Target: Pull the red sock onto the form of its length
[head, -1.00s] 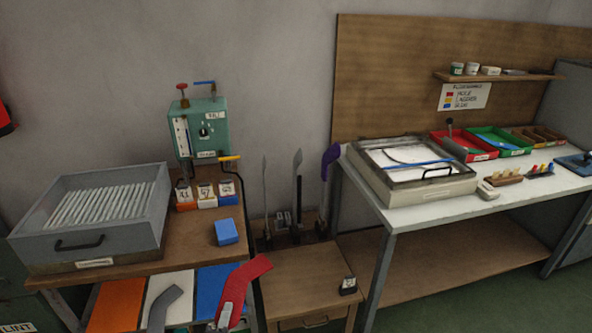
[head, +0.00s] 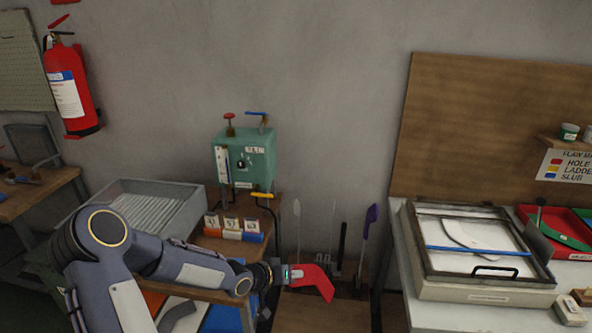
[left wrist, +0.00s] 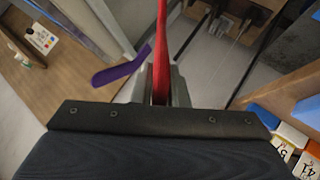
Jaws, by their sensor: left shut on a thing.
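The red sock (head: 313,280) hangs from my left gripper (head: 288,274), which is shut on its end; the foot part points right and down. In the left wrist view the red sock (left wrist: 166,35) runs away from the jaws (left wrist: 160,85). Behind it stand several thin upright forms: a pale one (head: 297,222), a faint thin one (head: 332,235) and a dark one (head: 342,248). A purple sock (head: 370,218) is on a form at the right; it also shows in the left wrist view (left wrist: 122,70). The sock hides part of the forms' lower ends. My right gripper is out of view.
A green boxy machine (head: 243,155) and a grey tray (head: 190,195) stand on the left bench, with small numbered blocks (head: 231,233). A grey sock (head: 178,315) lies below. A framed box (head: 480,290) stands on the right table.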

